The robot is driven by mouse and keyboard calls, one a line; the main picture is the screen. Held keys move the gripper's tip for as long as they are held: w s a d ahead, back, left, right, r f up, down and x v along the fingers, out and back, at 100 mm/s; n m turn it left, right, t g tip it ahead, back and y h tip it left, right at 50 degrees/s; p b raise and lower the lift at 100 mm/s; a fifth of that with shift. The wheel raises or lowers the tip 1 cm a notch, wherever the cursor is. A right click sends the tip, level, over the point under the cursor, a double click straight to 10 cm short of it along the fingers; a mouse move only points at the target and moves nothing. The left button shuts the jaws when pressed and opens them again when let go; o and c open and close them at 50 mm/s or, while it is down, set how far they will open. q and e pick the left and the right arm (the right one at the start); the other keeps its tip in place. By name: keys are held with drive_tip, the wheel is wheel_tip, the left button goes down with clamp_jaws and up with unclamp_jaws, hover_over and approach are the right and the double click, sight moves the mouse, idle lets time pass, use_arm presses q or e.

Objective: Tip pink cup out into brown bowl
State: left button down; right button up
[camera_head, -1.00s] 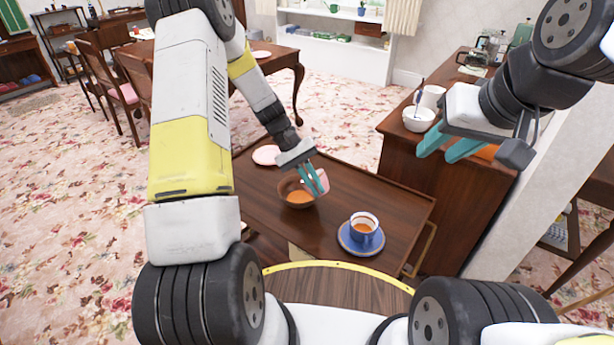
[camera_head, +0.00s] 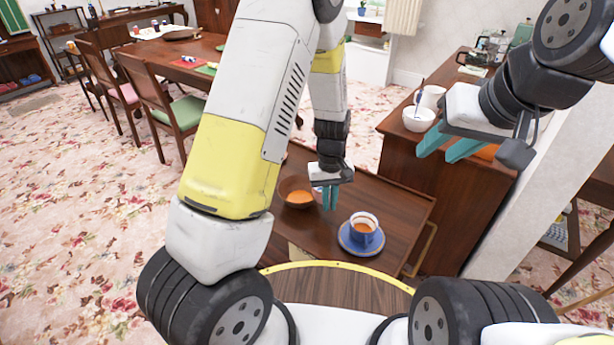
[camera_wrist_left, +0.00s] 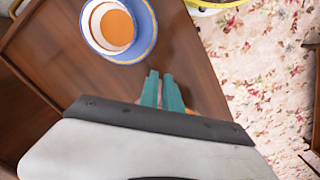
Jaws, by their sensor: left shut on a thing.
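The brown bowl (camera_head: 284,191) sits on the wooden trolley top and has orange-brown liquid in it. My left gripper (camera_head: 330,197) points down just right of the bowl. Its teal fingers are close together and shut on the pink cup. The cup is almost wholly hidden behind the fingers and wrist in the head view, so its tilt cannot be told. In the left wrist view the fingers (camera_wrist_left: 162,92) show, but the cup is not clear. My right gripper (camera_head: 448,150) is open and empty, held up at the right.
A blue cup (camera_head: 364,240) with orange-brown liquid stands on a blue saucer (camera_head: 346,246) to the right of the bowl. The wooden trolley top (camera_head: 395,205) is clear at its right.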

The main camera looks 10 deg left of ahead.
use_arm(q)
drive_tip(key=shift+s+d, duration=0.1)
drive_tip(key=shift+d, duration=0.1)
idle(0.4)
drive_tip(key=shift+r, duration=1.5)
